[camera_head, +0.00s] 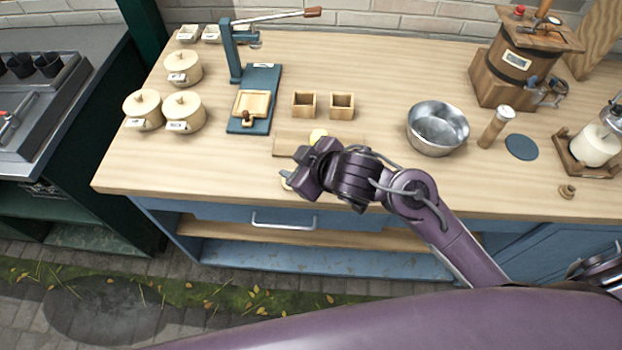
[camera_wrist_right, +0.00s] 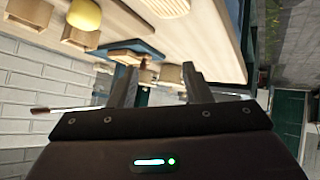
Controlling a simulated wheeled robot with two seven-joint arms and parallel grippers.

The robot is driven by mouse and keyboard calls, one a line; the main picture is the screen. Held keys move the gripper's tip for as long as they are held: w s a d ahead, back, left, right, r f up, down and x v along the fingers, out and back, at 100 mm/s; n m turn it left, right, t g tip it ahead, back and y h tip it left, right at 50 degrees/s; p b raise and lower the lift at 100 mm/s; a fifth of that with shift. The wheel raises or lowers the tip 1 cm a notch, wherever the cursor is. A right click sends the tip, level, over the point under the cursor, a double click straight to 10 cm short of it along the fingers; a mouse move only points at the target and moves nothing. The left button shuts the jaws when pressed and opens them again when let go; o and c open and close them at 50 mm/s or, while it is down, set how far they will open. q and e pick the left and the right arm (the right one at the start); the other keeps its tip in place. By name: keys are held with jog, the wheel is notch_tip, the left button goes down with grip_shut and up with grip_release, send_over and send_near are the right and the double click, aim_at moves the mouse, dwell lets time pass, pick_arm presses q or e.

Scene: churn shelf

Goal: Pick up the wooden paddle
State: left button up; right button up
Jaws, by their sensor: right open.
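I cannot clearly make out the wooden paddle in either view. A thin flat wooden piece (camera_head: 290,143) lies near the counter's front edge, partly hidden behind my right gripper, with a small yellow lump (camera_head: 317,135) on it. I cannot tell whether it is the paddle. My right gripper (camera_head: 292,180) hangs over the front edge of the counter, just in front of that piece. In the right wrist view its two fingers (camera_wrist_right: 158,88) stand apart with nothing visibly held between them. My left gripper is not in view.
Behind my gripper are two wooden boxes (camera_head: 304,104) and a teal lever press (camera_head: 268,80). Lidded crocks (camera_head: 184,110) stand left. A metal bowl (camera_head: 437,130), a shaker (camera_head: 495,127) and a wooden churn (camera_head: 510,65) stand right. The counter (camera_head: 390,95) is clear between boxes and bowl.

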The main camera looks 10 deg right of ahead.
jog(key=n+g, duration=0.1)
jog(key=n, duration=0.1)
jog(key=n+g+y, duration=0.1)
jog(key=n, duration=0.1)
jog(key=f+n+g+y, duration=0.1)
jog(key=n+g, duration=0.1)
jog(key=shift+w+d+f, duration=0.1)
jog(key=shift+w+d, duration=0.25)
jog(key=d+g, duration=0.1)
jog(key=d, duration=0.2)
jog(key=s+d+g+h, duration=0.1)
jog(key=d, duration=0.2)
jog(key=d+g+h, duration=0.1)
jog(key=d, duration=0.3)
jog(key=shift+s, duration=0.3)
jog(key=shift+s+d+f+m+g, duration=0.1)
jog(key=shift+m+g, duration=0.2)
jog(key=x, duration=0.2)
jog(key=p+x, duration=0.1)
jog(key=x, duration=0.3)
jog(key=shift+w+f+p, duration=0.1)
jog(key=shift+w+p, duration=0.25)
jog(key=shift+w+a+f, duration=0.1)
jog(key=shift+a+f, duration=0.3)
jog(key=shift+f, duration=0.15)
grip_shut()
